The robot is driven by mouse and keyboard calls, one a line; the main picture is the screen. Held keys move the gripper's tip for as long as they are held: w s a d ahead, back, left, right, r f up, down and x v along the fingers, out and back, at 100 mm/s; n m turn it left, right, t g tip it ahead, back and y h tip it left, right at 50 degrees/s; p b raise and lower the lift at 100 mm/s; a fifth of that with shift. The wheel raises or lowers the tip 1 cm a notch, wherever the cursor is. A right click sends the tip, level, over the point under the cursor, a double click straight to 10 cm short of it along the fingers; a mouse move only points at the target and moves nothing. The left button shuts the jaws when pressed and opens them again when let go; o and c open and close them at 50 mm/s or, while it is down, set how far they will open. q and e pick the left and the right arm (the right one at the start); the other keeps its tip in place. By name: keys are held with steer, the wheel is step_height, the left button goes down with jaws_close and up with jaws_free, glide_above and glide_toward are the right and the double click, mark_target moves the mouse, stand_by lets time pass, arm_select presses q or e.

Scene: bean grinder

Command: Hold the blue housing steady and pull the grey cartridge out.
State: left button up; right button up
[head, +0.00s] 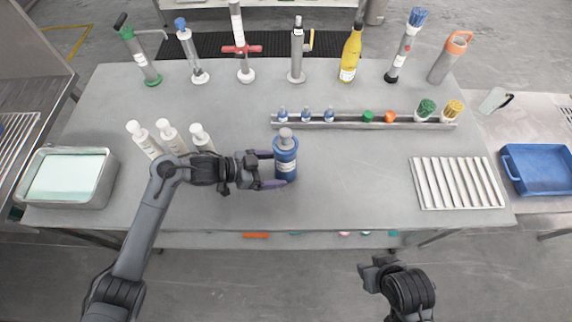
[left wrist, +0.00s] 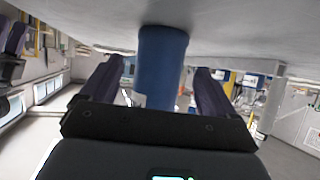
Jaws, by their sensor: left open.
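The blue housing (head: 286,164) stands upright near the middle of the table, with a pale label band on it. The grey cartridge (head: 285,136) shows as a rounded grey top at the housing's upper end; its lower part is hidden inside. My left gripper (head: 272,169) is open, coming from the left, with its fingers at either side of the housing. In the left wrist view the housing (left wrist: 161,62) stands between the two dark fingers, with gaps visible. My right gripper (head: 372,272) is off the table's front edge, away from the housing; its fingers cannot be made out.
Several white bottles (head: 168,136) stand left of the housing, close to my left arm. A narrow rail (head: 340,125) with small parts lies behind it. A ribbed tray (head: 457,183) lies at right and a metal basin (head: 101,186) at left.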

mark_target(282, 169)
arm_select(q)
steer(key=shift+b+x, duration=0.4)
steer(key=shift+x, duration=1.35)
arm_select(e)
steer(key=shift+d+f, duration=0.1)
steer(key=shift+f, duration=0.3)
arm_select(q)
steer(key=c, duration=0.7)
steer(key=shift+c, duration=0.2)
arm_select(e)
steer(key=o, duration=0.3)
steer(key=shift+w, duration=0.1)
